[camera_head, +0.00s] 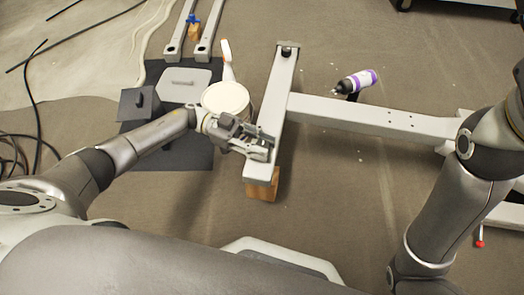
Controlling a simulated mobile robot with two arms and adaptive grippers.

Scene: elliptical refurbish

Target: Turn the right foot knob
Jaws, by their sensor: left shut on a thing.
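The grey T-shaped frame lies on the floor, its crossbar (276,100) running from the back to the near end and its long beam (370,115) reaching right. A small dark foot knob (286,52) shows at the crossbar's far end. My left gripper (262,150) is at the near end of the crossbar, shut on the right foot knob, which its fingers hide. A wooden block (262,188) is under that near end. My right arm comes in at the right, but its gripper is out of view.
A white round tub (227,99) stands close behind my left gripper, with a white and orange bottle (227,58) behind it. A black and purple bottle (357,81) lies beyond the beam. Grey legs (207,30) lie at the back; cables (22,150) lie left.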

